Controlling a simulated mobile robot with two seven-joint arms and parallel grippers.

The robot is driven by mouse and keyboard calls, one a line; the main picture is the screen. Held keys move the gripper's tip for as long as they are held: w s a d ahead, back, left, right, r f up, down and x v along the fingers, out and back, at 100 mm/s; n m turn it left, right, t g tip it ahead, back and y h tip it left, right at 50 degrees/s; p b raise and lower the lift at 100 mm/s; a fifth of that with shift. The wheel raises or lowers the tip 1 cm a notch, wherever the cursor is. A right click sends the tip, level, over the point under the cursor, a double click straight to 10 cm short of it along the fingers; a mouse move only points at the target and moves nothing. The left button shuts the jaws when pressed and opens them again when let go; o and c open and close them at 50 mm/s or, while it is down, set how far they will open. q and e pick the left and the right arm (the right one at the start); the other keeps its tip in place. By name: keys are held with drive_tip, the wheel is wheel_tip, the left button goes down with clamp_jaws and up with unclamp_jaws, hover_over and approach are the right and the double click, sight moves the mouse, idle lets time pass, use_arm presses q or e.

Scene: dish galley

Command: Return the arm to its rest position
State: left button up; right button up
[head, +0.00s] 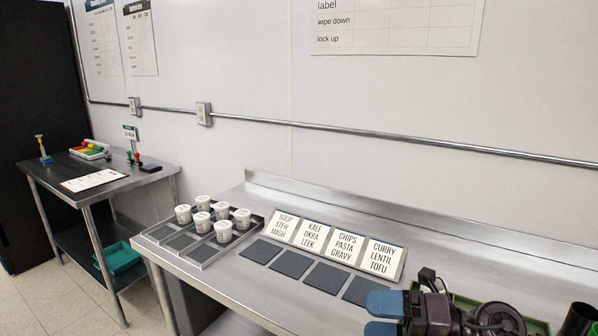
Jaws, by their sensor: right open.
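My right gripper (381,317) is low at the right of the head view, over the front part of the steel counter (262,303). Its two blue fingers point left and stand apart with nothing visible between them. The dark wrist and my arm run off to the bottom right corner. The gripper is just to the right of and in front of the last dark square mat (361,291). Whether it touches the counter cannot be told. My left gripper is not in view.
A compartment tray (205,254) holds several white lidded tubs (223,231). Several word cards (333,246) lean behind the dark mats. A green tray (535,326) is partly hidden behind my right arm. A side table (120,184) stands at the far left.

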drive_tip(key=w+d+r+m+t+h, duration=0.1)
drive_tip(key=d+m+t+h, duration=0.15)
drive_tip(key=m+t, duration=0.5)
drive_tip(key=d+r+m+t+h, duration=0.2)
drive_tip(key=d+m+t, duration=0.1)
drive_tip(key=m+t, duration=0.45)
drive_tip(key=s+d+f+m+g+h, duration=0.2)
drive_tip(key=s+d+f+m+h, duration=0.1)
drive_tip(key=d+f+m+h, duration=0.95)
drive_tip(key=s+a+f+m+g, duration=0.1)
drive_tip(key=s+f+m+g, duration=0.3)
drive_tip(key=s+f+g, duration=0.45)
drive_tip(key=s+a+f+m+g, duration=0.2)
drive_tip(key=s+f+m+g, duration=0.25)
drive_tip(key=s, duration=0.75)
drive_tip(key=w+f+t, duration=0.7)
drive_tip(key=f, duration=0.2)
drive_tip(key=shift+w+d+f+n+t, duration=0.2)
drive_tip(key=shift+f+n+t, duration=0.1)
drive_tip(key=shift+n, duration=0.1)
